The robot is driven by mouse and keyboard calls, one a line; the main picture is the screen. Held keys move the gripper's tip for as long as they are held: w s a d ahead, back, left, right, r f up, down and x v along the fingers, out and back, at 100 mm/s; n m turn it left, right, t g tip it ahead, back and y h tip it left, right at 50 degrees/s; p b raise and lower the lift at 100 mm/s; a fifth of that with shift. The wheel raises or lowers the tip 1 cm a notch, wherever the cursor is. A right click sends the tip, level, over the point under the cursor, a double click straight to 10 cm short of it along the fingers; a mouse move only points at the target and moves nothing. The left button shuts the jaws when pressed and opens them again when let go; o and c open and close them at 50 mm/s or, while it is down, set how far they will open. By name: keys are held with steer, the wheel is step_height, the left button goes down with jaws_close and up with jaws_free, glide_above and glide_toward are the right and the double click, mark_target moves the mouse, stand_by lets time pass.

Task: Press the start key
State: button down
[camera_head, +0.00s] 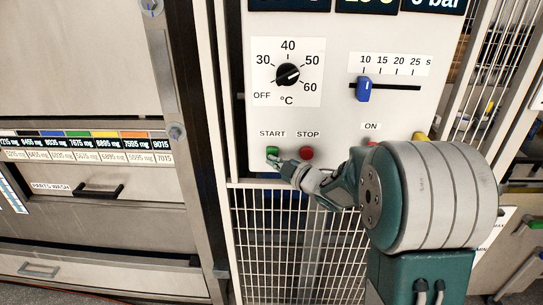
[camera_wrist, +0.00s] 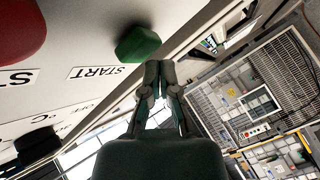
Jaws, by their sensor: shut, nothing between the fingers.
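The green start key (camera_head: 272,152) sits under the START label on the white panel (camera_head: 330,110). In the wrist view the green key (camera_wrist: 137,44) stands out from the panel just above and left of my fingertips. My gripper (camera_head: 280,165) is shut and empty, with its tips at the lower right edge of the key. In the wrist view my gripper (camera_wrist: 158,68) shows both fingertips together, very close to the key. I cannot tell whether they touch it.
The red stop key (camera_head: 306,153) is just right of the start key. Above are a temperature dial (camera_head: 288,74) and a blue slider (camera_head: 363,90). A wire mesh (camera_head: 290,235) lies below the panel. A steel cabinet with a black handle (camera_head: 98,191) stands to the left.

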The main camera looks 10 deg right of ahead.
steer(key=shift+s, duration=0.15)
steer(key=s, duration=0.2)
steer(key=s+a, duration=0.1)
steer(key=s, duration=0.2)
steer(key=shift+s+a, duration=0.3)
stand_by(0.6)
steer(key=s+d+r+m+g+h, duration=0.2)
steer(key=s+d+r+m+h, duration=0.35)
steer(key=s+m+h, duration=0.35)
steer(key=s+a+f+m+g, duration=0.2)
steer(key=s+m+g, duration=0.1)
steer(key=s, duration=0.6)
steer(key=s+a+f+m+g, duration=0.2)
steer(key=s+m+g, duration=0.2)
steer(key=s, duration=0.6)
steer(key=shift+s, duration=0.2)
